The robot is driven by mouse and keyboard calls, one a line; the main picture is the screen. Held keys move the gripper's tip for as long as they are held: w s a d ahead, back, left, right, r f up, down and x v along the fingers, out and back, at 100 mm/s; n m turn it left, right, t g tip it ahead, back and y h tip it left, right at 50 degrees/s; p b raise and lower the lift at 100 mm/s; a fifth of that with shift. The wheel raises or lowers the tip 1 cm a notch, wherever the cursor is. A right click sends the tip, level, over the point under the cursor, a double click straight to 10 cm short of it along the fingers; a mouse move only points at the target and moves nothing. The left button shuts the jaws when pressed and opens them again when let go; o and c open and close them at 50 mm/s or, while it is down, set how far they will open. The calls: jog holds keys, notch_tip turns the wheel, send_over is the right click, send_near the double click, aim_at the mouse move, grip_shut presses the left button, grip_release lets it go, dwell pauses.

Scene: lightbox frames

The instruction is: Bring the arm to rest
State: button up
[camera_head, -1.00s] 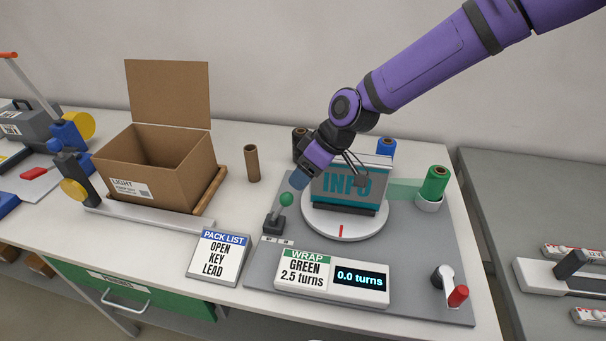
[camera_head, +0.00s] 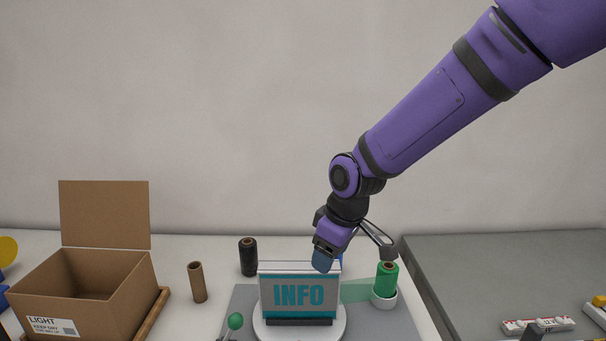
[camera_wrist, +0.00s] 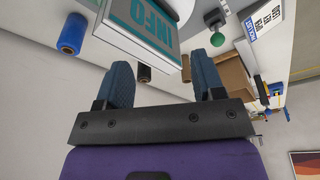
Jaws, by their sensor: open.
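My gripper (camera_wrist: 163,84) is open and empty in the wrist view, its two blue fingers apart. In the head view my gripper (camera_head: 322,262) hangs from my purple arm at the top edge of the INFO lightbox (camera_head: 298,294); I cannot tell whether it touches. The lightbox stands upright on a white round turntable (camera_head: 258,329). It also shows in the wrist view (camera_wrist: 146,28), beyond the fingers.
An open cardboard box (camera_head: 90,286) stands at the left. A brown tube (camera_head: 197,282) and a black roll (camera_head: 248,257) stand between it and the lightbox. A green-knobbed lever (camera_head: 235,321) is at the front. A grey table (camera_head: 480,275) is at the right, and the air above the table is clear.

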jog(key=s+d+r+m+t+h, duration=0.1)
jog(key=s+d+r+m, duration=0.25)
jog(key=d+r, duration=0.35)
jog(key=s+d+r+m+t+h, duration=0.1)
jog(key=s+d+r+m, duration=0.1)
jog(key=s+d+r, duration=0.5)
jog(key=s+d+r+m+t, duration=0.1)
jog(key=s+d+m, duration=0.5)
jog(key=s+d, duration=0.4)
jog(key=shift+s+d+r, duration=0.35)
jog(key=shift+s+d, duration=0.05)
jog(key=shift+d, duration=0.1)
